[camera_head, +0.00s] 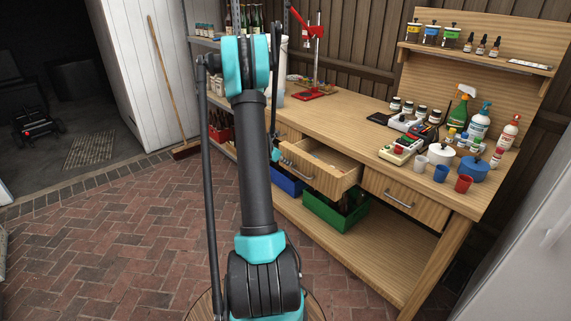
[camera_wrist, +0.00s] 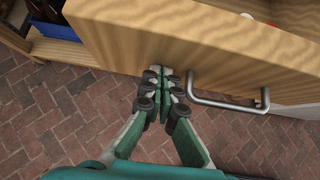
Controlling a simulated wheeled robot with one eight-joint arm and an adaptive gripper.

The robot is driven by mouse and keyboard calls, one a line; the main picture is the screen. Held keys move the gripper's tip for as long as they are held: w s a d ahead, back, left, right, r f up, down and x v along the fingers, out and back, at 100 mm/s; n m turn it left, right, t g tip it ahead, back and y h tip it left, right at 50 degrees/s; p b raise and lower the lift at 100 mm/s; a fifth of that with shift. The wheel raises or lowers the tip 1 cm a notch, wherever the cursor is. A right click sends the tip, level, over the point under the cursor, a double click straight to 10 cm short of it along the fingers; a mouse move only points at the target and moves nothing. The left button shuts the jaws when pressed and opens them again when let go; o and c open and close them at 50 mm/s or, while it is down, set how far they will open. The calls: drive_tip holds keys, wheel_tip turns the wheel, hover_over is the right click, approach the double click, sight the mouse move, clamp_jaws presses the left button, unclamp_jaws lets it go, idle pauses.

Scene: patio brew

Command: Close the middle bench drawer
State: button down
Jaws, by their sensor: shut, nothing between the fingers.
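The middle bench drawer (camera_head: 325,181) is pulled out from the wooden bench in the head view, and its inside shows from above. Its wooden front (camera_wrist: 190,50) fills the upper part of the wrist view. The drawer's metal bar handle (camera_wrist: 232,104) is on that front, and it also shows in the head view (camera_head: 296,170). My gripper (camera_wrist: 168,78) is shut and empty. Its fingertips are at the drawer front, to the left of the handle in the wrist view. I cannot tell whether they touch the wood. In the head view my arm hides most of the gripper.
A shut drawer (camera_head: 405,196) is right of the open one. A green crate (camera_head: 336,217) with bottles and a blue crate (camera_head: 287,181) stand on the shelf below. Bottles, pots and cups crowd the benchtop (camera_head: 345,115). The brick floor (camera_head: 110,240) at left is clear.

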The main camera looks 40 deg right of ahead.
drive_tip(key=d, duration=0.5)
drive_tip(key=w+d, duration=0.1)
drive_tip(key=d, duration=0.9)
drive_tip(key=shift+w+d, duration=0.15)
drive_tip(key=shift+d, duration=0.5)
drive_tip(key=shift+d+r, duration=0.1)
